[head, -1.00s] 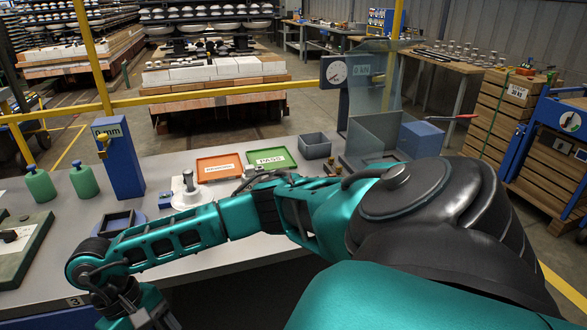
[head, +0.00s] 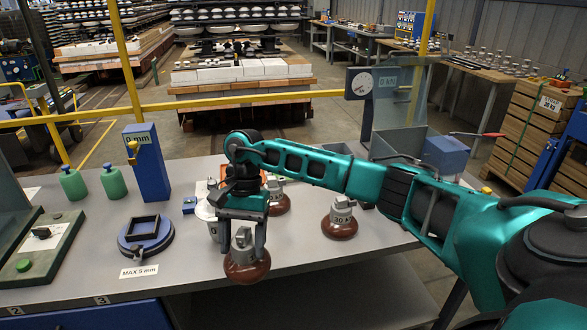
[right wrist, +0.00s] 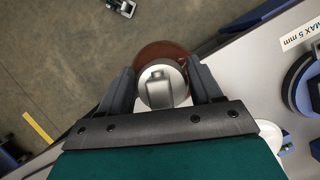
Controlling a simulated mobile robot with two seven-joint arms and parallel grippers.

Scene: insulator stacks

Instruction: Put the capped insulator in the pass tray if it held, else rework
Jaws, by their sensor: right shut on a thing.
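The capped insulator, a brown disc (head: 247,270) with a grey metal cap, hangs from my right gripper (head: 242,236) at the bench's front edge. In the right wrist view the gripper (right wrist: 162,88) has its fingers on either side of the grey cap (right wrist: 161,84), with the brown rim (right wrist: 160,50) behind it. The orange rework tray (head: 212,183) shows only as a sliver behind my right arm. The green pass tray is hidden by that arm. My left gripper is not in view.
Two more brown insulators stand on the bench, one near the middle (head: 279,204) and one further right (head: 340,226). A blue ring fixture (head: 146,236) sits left, behind a "MAX 5 mm" label (head: 139,271). A blue gauge post (head: 147,165) and green bottles (head: 113,181) stand behind.

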